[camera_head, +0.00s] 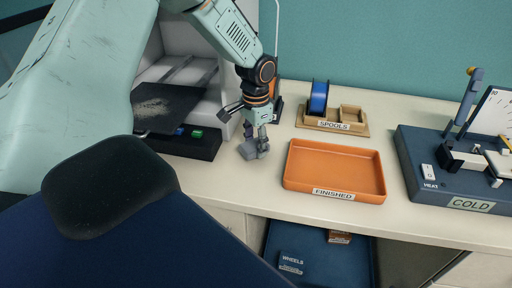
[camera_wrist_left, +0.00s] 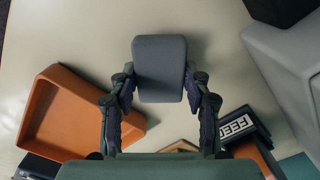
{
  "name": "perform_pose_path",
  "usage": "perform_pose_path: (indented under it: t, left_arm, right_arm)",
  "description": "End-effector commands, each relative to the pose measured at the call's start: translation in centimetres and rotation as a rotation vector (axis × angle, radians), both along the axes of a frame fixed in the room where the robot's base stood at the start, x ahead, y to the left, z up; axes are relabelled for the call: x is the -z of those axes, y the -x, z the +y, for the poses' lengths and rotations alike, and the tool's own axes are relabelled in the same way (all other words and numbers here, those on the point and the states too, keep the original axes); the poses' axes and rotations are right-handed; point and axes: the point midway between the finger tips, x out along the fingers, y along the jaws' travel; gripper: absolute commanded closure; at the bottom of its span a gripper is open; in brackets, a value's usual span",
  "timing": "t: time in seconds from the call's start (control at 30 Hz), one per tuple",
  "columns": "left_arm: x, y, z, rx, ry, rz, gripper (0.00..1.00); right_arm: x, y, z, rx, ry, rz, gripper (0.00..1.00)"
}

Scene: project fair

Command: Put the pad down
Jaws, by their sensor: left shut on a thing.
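The pad is a grey block with rounded corners, seen in the left wrist view (camera_wrist_left: 160,68) between the two fingers. My left gripper (camera_wrist_left: 160,95) is shut on it. In the head view my left gripper (camera_head: 261,136) points down with the pad (camera_head: 247,151) at its fingertips, over the pale counter between the printer and the orange tray. The pad is small there and partly covered by the fingers; I cannot tell whether it touches the counter. My right gripper is not in view.
The orange FINISHED tray (camera_head: 334,147) stands just right of the gripper. Behind it is the wooden SPOOLS holder (camera_head: 332,125) with a blue spool (camera_head: 318,98). A printer with a dark plate (camera_head: 168,108) is at left. The blue COLD station (camera_head: 428,183) is at right. Bare counter (camera_head: 236,180) lies in front.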

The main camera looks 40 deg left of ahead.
Motion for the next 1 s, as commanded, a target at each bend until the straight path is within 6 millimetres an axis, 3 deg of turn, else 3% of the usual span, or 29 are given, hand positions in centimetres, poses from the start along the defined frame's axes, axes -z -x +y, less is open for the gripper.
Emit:
perform_pose_path:
  t: [0.1,0.43,0.47,0.7,1.0]
  left_arm:
    - [1.5,-0.1,-0.04,0.001,-0.002,0.0,0.73]
    - [1.71,-0.19,-0.11,0.0,-0.001,0.0,0.73]
    - [1.67,-0.2,-0.11,0.0,-0.001,0.0,0.49]
    - [1.63,-0.19,-0.11,0.0,-0.001,-0.001,0.29]
    - [1.54,-0.2,-0.11,0.0,-0.001,-0.001,0.29]
  right_arm:
    - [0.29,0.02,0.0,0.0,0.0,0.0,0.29]
    - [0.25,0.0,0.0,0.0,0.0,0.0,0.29]
    - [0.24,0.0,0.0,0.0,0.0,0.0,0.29]
    - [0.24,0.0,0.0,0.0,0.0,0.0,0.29]
    - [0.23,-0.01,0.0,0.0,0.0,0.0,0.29]
